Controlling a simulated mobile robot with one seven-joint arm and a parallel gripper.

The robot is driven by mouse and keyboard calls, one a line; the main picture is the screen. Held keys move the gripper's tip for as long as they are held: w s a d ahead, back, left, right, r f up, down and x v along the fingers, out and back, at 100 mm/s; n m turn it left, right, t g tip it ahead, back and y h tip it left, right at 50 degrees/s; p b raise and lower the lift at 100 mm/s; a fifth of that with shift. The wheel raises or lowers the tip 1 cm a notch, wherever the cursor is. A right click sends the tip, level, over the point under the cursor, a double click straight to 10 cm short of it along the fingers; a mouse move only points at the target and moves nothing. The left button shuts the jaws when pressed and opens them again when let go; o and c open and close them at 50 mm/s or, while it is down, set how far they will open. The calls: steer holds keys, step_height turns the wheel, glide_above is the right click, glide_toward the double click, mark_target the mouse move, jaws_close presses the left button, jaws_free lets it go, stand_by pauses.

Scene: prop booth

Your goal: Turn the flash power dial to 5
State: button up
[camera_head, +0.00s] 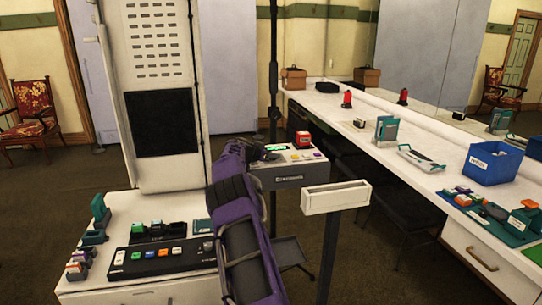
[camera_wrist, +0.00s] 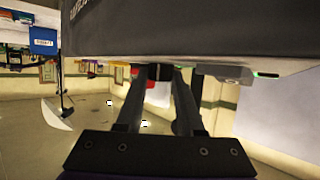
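The grey control box (camera_head: 275,182) stands on a pole in the middle of the head view, with a small green display (camera_head: 272,156) and buttons on its top. In the wrist view this box (camera_wrist: 190,35) appears upside down across the top. A dark knob, apparently the dial (camera_wrist: 160,71), sits between my fingertips. My gripper (camera_wrist: 160,80) has its fingers close together, with a narrow gap, and appears shut on this knob. In the head view my purple arm reaches the box's left side and hides part of its top. The dial's setting cannot be read.
A red block (camera_head: 304,141) sits at the box's back right. A pale rectangular head on a post (camera_head: 335,197) stands at its front right. A white console (camera_head: 125,210) lies left, a long counter (camera_head: 405,135) with a blue bin (camera_head: 492,162) right.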

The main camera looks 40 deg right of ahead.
jaws_close()
